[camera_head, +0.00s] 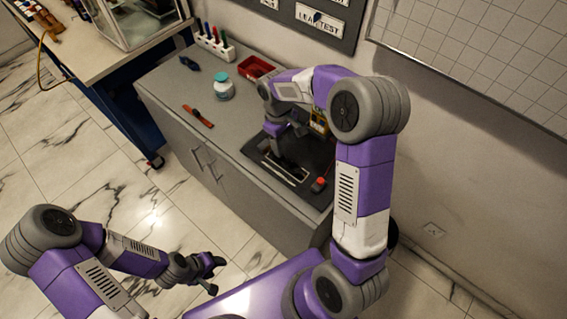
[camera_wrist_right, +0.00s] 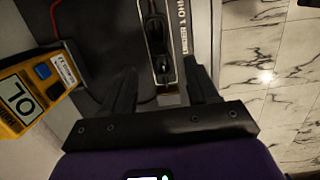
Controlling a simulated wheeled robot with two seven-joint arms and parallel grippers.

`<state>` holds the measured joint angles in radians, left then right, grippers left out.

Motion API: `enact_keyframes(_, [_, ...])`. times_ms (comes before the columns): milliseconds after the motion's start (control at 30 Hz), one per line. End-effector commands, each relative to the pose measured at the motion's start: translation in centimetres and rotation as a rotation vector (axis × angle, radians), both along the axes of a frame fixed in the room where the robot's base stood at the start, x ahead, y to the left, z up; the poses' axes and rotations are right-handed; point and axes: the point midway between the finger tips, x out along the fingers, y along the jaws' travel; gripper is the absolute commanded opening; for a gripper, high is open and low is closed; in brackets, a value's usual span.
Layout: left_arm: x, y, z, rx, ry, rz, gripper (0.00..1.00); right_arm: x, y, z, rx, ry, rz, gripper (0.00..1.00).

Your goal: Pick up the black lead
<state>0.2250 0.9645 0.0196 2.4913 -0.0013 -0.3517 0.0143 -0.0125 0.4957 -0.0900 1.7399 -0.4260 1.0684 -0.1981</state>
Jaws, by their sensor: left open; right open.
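The black lead (camera_wrist_right: 156,32) lies in a white-outlined slot on the dark mat, in the upper middle of the right wrist view. My right gripper (camera_wrist_right: 160,66) is open above the mat, its two fingers on either side of the slot's line; nothing shows held between them. My left gripper (camera_head: 215,274) is open and empty over the floor, away from the counter.
A yellow meter (camera_wrist_right: 35,94) reading OL stands left of my right fingers, with a red lead (camera_wrist_right: 56,18) above it. A red-topped block (camera_head: 318,185) sits at the mat's right corner. A teal-lidded jar (camera_head: 222,86), red tray (camera_head: 256,67) and red-black tool (camera_head: 198,116) lie farther left.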

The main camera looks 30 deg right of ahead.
Motion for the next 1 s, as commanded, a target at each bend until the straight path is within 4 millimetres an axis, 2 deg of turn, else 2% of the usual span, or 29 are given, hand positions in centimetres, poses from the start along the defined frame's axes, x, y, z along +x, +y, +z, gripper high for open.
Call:
enact_keyframes(33, [0.0,0.0,-1.0,0.0,-0.001,0.0,0.5,0.0,0.0,-1.0,0.0,0.0,0.0,0.58])
enact_keyframes(100, [0.0,0.0,-1.5,0.0,-0.001,0.0,0.5,0.0,0.0,-1.5,0.0,0.0,0.0,0.58])
enact_keyframes(467, [0.0,0.0,-2.3,0.0,-0.001,0.0,0.5,-0.3,-0.2,-4.5,-0.001,0.001,-0.001,0.58])
enact_keyframes(767, [0.0,0.0,-3.7,0.0,-0.001,0.0,0.5,-0.7,-0.3,-8.7,0.001,0.002,0.0,0.58])
enact_keyframes(1000, [0.0,0.0,-3.6,0.0,-0.001,0.0,0.5,-0.7,-0.4,-9.0,0.0,-0.001,0.0,0.58])
